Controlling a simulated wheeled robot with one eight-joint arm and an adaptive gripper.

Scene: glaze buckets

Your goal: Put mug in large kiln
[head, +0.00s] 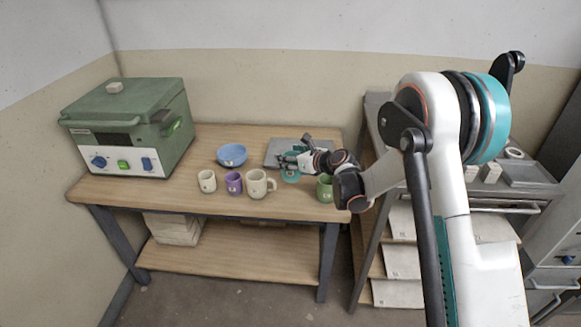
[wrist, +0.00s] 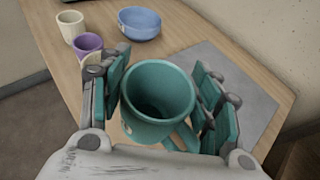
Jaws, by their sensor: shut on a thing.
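My gripper (wrist: 160,98) is shut on a teal mug (wrist: 150,112), with a finger pad on each side and the mug's open mouth towards the wrist camera. The mug's handle points down and right in the wrist view. In the head view my gripper (head: 290,160) is over the wooden table, with the teal mug (head: 291,176) partly showing below it. I cannot tell whether the mug touches the table. A green boxy kiln (head: 130,128) with a closed lid and front knobs stands at the table's left end. I cannot identify a separate large kiln.
A blue bowl (head: 232,154), small cream cup (head: 207,181), purple mug (head: 233,183), larger cream mug (head: 258,184) and green mug (head: 325,188) stand on the table (head: 150,194). A grey board (wrist: 240,85) lies beside the held mug. A shelf rack (head: 398,220) stands right.

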